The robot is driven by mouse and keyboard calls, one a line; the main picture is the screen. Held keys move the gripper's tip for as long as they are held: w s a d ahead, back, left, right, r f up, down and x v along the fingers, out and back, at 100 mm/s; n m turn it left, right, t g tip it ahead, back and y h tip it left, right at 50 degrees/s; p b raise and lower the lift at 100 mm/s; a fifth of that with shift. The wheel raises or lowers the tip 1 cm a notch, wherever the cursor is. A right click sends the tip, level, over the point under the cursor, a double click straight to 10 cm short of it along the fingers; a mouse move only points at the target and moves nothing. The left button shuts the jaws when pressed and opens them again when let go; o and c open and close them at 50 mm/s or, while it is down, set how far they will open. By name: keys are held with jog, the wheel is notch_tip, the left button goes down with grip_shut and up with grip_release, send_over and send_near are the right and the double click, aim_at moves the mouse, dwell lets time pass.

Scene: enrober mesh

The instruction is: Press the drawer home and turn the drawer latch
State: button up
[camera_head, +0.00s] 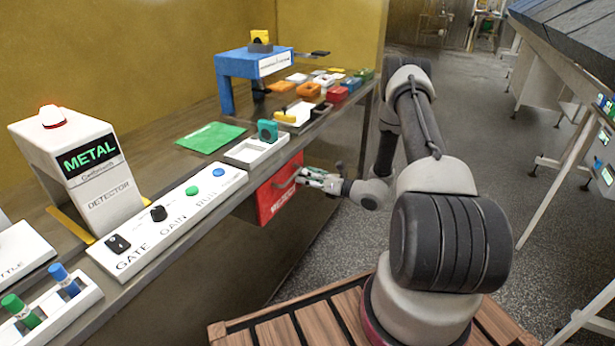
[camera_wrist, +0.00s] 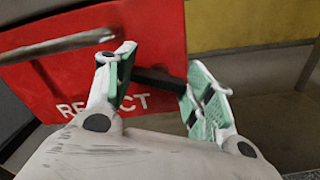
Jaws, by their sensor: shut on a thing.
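The red drawer front (camera_head: 268,198), marked REJECT, is under the counter edge in the head view. It fills the upper left of the wrist view (camera_wrist: 150,38), with a grey bar handle (camera_wrist: 50,47) across it. I cannot tell whether the drawer is fully flush. My gripper (camera_head: 305,178) is at the drawer's right side. In the wrist view its green-padded fingers (camera_wrist: 160,88) stand apart on either side of a dark bar (camera_wrist: 158,78), which looks like the drawer latch, and it is shut on that bar. The bar points sideways from the drawer's right edge. In the head view my fingers hide the latch.
On the counter above are a white tray (camera_head: 243,152) with a teal part, a green mat (camera_head: 211,137), a button panel (camera_head: 150,232) and a metal detector (camera_head: 92,190) showing METAL. A blue arch (camera_head: 226,92) and colored blocks stand farther back. Open floor lies right of the counter.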

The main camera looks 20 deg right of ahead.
jog(key=m, duration=0.5)
jog(key=shift+d+m, duration=0.1)
jog(key=shift+m, duration=0.2)
jog(key=shift+o, duration=0.2)
jog(key=m, duration=0.5)
jog(key=shift+f+m, duration=0.15)
jog(key=shift+m, duration=0.15)
jog(key=shift+c, duration=0.2)
jog(key=o, duration=1)
jog(key=shift+o, duration=0.2)
jog(key=shift+d, duration=0.1)
jog(key=v, duration=1.1)
jog(key=shift+s+d, duration=0.3)
